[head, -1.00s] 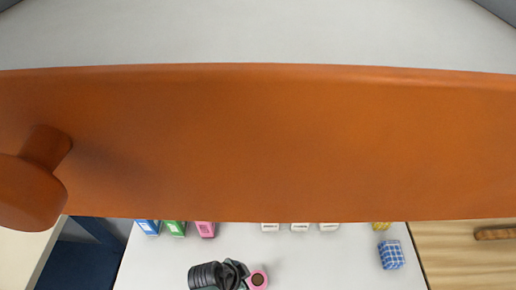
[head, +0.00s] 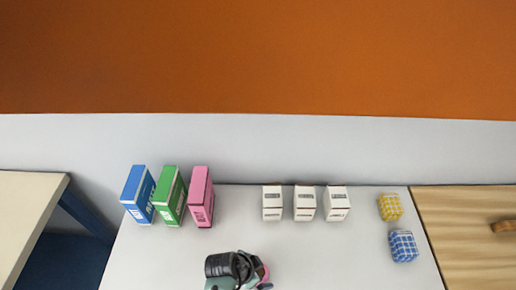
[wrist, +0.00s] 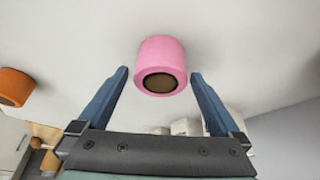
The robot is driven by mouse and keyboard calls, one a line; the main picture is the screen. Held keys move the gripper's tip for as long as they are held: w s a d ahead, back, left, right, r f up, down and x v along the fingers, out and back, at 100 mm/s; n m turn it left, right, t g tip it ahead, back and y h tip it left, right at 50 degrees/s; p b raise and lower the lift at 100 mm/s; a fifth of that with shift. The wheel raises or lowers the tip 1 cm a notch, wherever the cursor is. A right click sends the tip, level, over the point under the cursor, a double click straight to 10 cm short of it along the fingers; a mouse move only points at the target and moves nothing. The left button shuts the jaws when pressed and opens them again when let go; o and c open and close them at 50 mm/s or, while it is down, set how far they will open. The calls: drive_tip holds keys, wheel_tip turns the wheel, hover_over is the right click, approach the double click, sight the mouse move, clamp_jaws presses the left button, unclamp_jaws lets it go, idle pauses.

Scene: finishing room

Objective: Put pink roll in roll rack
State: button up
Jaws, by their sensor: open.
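The pink roll (wrist: 161,55) shows in the wrist view just ahead of my gripper (wrist: 160,73), between the lines of its two blue fingers. The dark hole in its end faces the camera. My gripper is open, and a gap shows between each finger and the roll. In the head view my dark gripper (head: 240,276) is low over the white table and hides most of the pink roll (head: 265,271), whose edge shows at its right. I cannot make out a roll rack in either view.
Blue, green and pink boxes (head: 201,197) stand at the table's back left, three white boxes (head: 304,204) at back centre. Yellow and blue checked blocks (head: 403,246) lie at right. An orange panel (head: 260,55) spans the top. An orange roll (wrist: 14,88) shows at wrist-view left.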

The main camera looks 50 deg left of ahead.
drive_tip(key=c, duration=1.5)
